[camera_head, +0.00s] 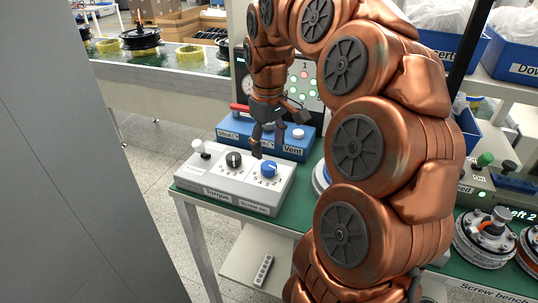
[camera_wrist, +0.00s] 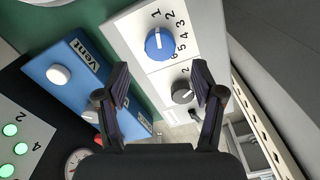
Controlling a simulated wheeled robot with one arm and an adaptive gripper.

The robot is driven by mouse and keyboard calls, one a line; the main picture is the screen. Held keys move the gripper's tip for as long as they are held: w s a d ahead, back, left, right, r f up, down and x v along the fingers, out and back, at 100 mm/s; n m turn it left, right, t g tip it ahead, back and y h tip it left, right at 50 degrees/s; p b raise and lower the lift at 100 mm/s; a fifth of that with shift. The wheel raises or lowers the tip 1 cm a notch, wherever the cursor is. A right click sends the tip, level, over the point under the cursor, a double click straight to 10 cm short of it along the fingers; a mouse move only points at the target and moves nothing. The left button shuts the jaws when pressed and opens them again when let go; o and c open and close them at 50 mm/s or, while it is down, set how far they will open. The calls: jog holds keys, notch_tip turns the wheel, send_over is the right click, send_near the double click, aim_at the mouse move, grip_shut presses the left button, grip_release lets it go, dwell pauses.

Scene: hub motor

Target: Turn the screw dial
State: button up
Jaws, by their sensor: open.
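A light grey control box (camera_head: 222,188) stands on the green bench top, labelled "Torque" and "Screw no." on its front. Its blue dial (camera_head: 269,169) has numbers around it and sits above the "Screw no." label. The blue dial also shows in the wrist view (camera_wrist: 159,44), ahead of my fingertips. A black dial (camera_head: 233,159) is above "Torque"; in the wrist view this black dial (camera_wrist: 182,92) lies between my fingers, nearer the right one. My gripper (camera_head: 257,148) is open and empty above the box, near the blue dial. It also shows in the wrist view (camera_wrist: 160,76).
A blue box (camera_head: 292,149) with white knobs and a "Vent" label stands just behind the grey box. A panel (camera_head: 304,86) with green lights is beyond it. A white-topped lever (camera_head: 201,149) rises at the grey box's left end. Motors (camera_head: 485,238) stand at the right.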

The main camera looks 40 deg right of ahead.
aim_at(269, 165)
notch_tip(269, 165, up, 6)
dwell(0.5)
jog(key=shift+s, duration=0.1)
dwell(0.7)
